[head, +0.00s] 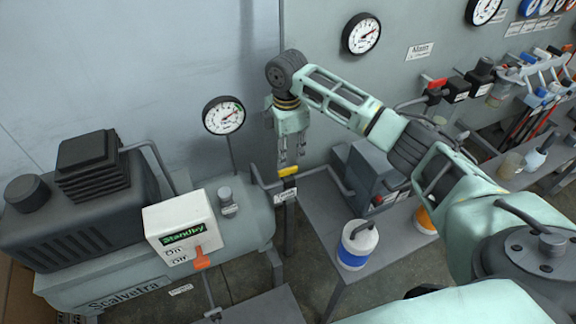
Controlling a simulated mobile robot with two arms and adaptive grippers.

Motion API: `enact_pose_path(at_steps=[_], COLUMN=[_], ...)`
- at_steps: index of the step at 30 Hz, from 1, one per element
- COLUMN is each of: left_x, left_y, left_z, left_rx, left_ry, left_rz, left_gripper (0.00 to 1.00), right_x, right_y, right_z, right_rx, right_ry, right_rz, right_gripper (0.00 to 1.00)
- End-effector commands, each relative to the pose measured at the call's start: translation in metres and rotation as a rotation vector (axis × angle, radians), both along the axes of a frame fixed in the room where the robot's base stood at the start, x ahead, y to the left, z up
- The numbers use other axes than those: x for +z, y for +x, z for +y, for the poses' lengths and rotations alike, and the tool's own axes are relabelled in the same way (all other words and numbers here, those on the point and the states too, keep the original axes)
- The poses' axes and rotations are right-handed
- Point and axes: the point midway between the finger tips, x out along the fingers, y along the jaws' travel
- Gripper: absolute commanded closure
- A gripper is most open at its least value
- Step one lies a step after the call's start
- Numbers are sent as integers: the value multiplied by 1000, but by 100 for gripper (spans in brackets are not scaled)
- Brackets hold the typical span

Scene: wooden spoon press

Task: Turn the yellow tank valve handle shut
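The yellow valve handle (288,171) is a small bar on the pipe at the right end of the grey-green tank (255,215). My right gripper (291,160) points down just above the handle. Its two fingers are apart with a gap between them, and I see nothing held. Whether a fingertip touches the handle I cannot tell. My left gripper is not in view.
A control box (181,228) reading "Standby" with an orange switch (203,260) stands on the tank. A gauge (223,115) rises behind it. A blue-and-white canister (357,246) stands on the grey table (322,215) to the right. A wall stands close behind the gripper.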

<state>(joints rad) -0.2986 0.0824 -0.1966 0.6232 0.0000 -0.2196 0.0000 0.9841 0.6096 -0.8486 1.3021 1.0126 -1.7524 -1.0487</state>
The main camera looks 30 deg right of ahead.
Motion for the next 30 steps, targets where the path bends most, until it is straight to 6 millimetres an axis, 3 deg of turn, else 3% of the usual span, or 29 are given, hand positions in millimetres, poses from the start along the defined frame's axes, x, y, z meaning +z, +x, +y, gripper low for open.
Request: enact_pose_path(at_steps=[5, 18, 28, 30], left_x=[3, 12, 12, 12], left_y=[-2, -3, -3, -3], left_z=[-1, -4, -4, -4], left_rx=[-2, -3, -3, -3], left_ry=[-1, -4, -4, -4], left_rz=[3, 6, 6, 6], left_gripper=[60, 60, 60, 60], right_x=[-7, -68, -74, -74], right_y=[2, 2, 2, 2], right_z=[-5, -4, -4, -4], right_rx=[1, 0, 1, 1], right_ry=[-1, 0, -1, -1], right_rz=[7, 2, 1, 1], right_gripper=[71, 71, 71, 76])
